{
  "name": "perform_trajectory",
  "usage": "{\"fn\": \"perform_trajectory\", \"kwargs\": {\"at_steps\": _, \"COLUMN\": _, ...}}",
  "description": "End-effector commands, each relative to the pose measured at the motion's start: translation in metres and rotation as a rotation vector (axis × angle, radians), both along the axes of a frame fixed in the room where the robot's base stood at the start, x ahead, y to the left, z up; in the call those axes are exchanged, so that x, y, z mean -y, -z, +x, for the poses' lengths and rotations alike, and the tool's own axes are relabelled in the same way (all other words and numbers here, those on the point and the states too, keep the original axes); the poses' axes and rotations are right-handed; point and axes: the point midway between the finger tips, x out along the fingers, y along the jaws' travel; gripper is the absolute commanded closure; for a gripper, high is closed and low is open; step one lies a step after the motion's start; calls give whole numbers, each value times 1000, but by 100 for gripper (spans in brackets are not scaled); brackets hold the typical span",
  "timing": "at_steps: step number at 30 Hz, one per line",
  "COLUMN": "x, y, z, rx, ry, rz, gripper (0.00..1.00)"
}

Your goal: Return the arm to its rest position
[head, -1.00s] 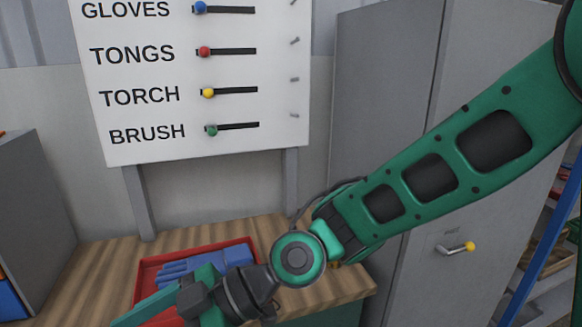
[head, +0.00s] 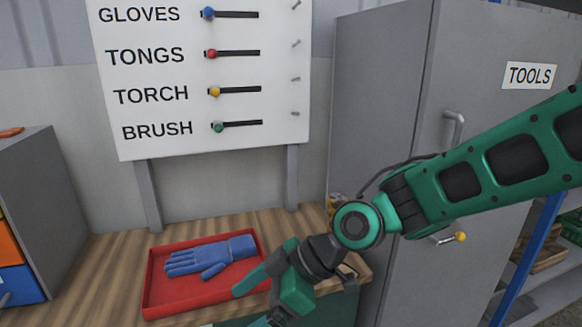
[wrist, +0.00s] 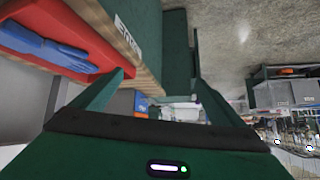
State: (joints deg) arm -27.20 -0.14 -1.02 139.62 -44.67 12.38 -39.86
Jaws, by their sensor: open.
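My arm reaches in from the right of the head view. My gripper (head: 250,305) is low in that view, in front of the bench's front right part. In the wrist view my gripper (wrist: 158,78) has its two fingers spread, with nothing between them. A blue glove (head: 210,257) lies flat in a red tray (head: 165,308) on the wooden bench (head: 105,262). The glove (wrist: 45,45) and tray (wrist: 75,22) also show at the upper left of the wrist view. One finger overlaps the tray's right edge in the head view; I cannot tell any contact.
A white board (head: 250,120) lists GLOVES, TONGS, TORCH and BRUSH with coloured sliders. A grey TOOLS cabinet (head: 385,110) stands right, behind my arm, its handle (head: 453,130) near the forearm. A grey drawer unit (head: 45,185) stands left. A blue-framed shelf (head: 520,275) is far right.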

Motion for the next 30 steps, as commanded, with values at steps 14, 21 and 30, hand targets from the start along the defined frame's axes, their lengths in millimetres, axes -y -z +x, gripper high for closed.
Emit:
{"fn": "perform_trajectory", "kwargs": {"at_steps": 14, "x": 292, "y": 28, "z": 68, "rx": -268, "ry": 894, "rz": -442, "gripper": 7}}
{"fn": "perform_trajectory", "kwargs": {"at_steps": 21, "x": 428, "y": 23, "z": 3, "rx": -538, "ry": 1450, "rz": -557, "gripper": 7}}
{"fn": "perform_trajectory", "kwargs": {"at_steps": 30, "x": 491, "y": 17, "z": -82, "rx": -816, "ry": 1895, "rz": -571, "gripper": 7}}
